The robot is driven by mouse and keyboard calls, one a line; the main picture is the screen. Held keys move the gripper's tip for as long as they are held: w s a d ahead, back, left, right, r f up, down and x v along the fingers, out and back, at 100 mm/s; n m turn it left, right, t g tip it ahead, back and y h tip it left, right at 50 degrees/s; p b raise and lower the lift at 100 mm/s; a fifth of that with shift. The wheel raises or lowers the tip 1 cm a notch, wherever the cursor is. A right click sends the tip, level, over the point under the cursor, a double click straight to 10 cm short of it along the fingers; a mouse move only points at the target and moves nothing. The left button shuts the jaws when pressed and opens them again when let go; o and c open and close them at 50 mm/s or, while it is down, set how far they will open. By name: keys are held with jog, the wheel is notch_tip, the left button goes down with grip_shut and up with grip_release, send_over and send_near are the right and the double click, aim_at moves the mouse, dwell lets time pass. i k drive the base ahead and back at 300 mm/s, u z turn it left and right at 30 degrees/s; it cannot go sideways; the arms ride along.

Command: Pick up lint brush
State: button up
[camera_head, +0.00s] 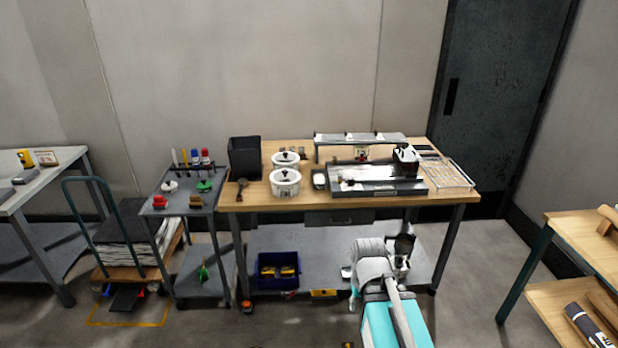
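A small dark, long-handled thing (241,189) lies near the left end of the wooden-topped table. It looks like a brush, but it is too small to tell whether it is the lint brush. My gripper (404,244) is in front of the table, below its top and well apart from the dark brush-like thing. The gripper is small and partly merged with my wrist, so its fingers cannot be made out. I see nothing held in it.
The wooden-topped table (257,204) holds a black bin (245,157), two white tubs (285,183), a dark tray (410,187) and a wire rack (452,178). A blue crate (278,284) is on its lower shelf. A grey cart (180,208) stands left; open floor lies right.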

aim_at(196, 202)
jog(key=k, duration=1.35)
jog(key=u, duration=0.55)
jog(key=i, duration=1.15)
jog(key=u, duration=0.55)
jog(key=i, duration=1.8)
jog(key=z, duration=0.7)
